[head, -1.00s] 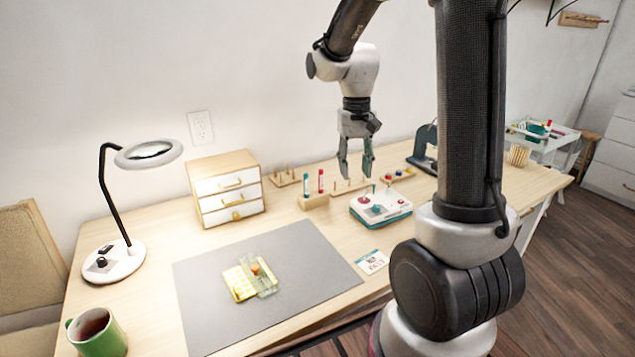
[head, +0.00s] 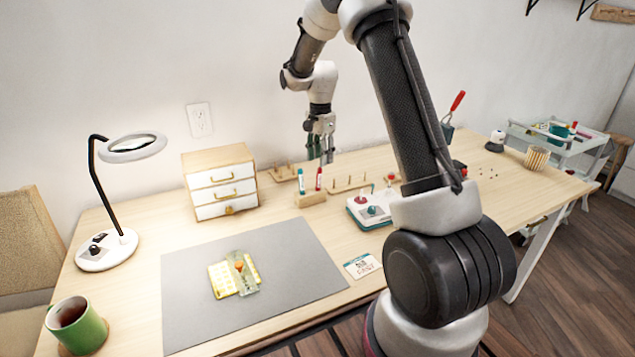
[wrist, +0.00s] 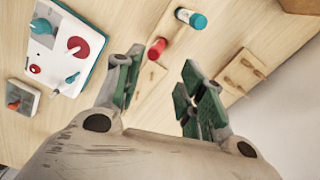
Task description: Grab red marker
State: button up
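The red marker (head: 319,178) stands upright in a small wooden holder (head: 311,200) near the back of the desk, right of a teal-capped marker (head: 301,181). My gripper (head: 321,161) hangs fingers-down just above the red marker in the head view. In the wrist view my gripper (wrist: 160,88) is open, with a clear gap between its green-padded fingers and nothing held. There the red marker's top (wrist: 157,47) lies just beyond the gap, apart from both fingers. The teal-capped marker (wrist: 192,19) lies farther up and right.
A white-and-teal box with knobs (head: 370,208) sits right of the holder. A small drawer cabinet (head: 221,181), lamp (head: 134,148) and mug (head: 78,326) stand on the left. The grey mat (head: 290,255) is mostly bare.

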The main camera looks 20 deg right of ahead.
aim_at(318, 177)
jog(key=f, duration=0.5)
jog(key=a+f, duration=0.1)
jog(key=f, duration=0.1)
jog(key=shift+s+f, duration=0.2)
jog(key=shift+f, duration=0.2)
grip_shut()
